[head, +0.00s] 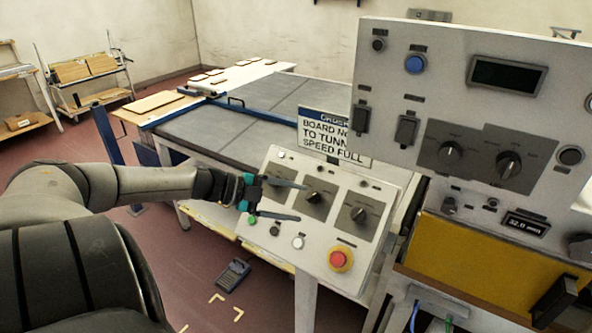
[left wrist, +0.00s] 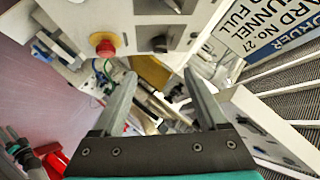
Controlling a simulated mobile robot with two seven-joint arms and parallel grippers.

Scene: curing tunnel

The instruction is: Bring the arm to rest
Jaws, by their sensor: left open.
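My left arm (head: 150,185) comes in from the left in the head view. My left gripper (head: 300,202) is in front of the sloped control panel (head: 325,245), its two fingers apart and nothing between them. The fingers overlap the panel's left knob area in the picture; I cannot tell whether they touch it. In the left wrist view the open fingers (left wrist: 160,75) point past the panel, with the red button (left wrist: 104,46) beyond and to their left. My right gripper is not in view.
The panel carries several knobs and a red button (head: 340,259). A taller grey control cabinet (head: 450,95) stands to the right. A sign (head: 335,134) stands behind the sloped panel. The grey conveyor table (head: 240,125) lies behind. A handheld device (head: 233,275) lies on the open red floor.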

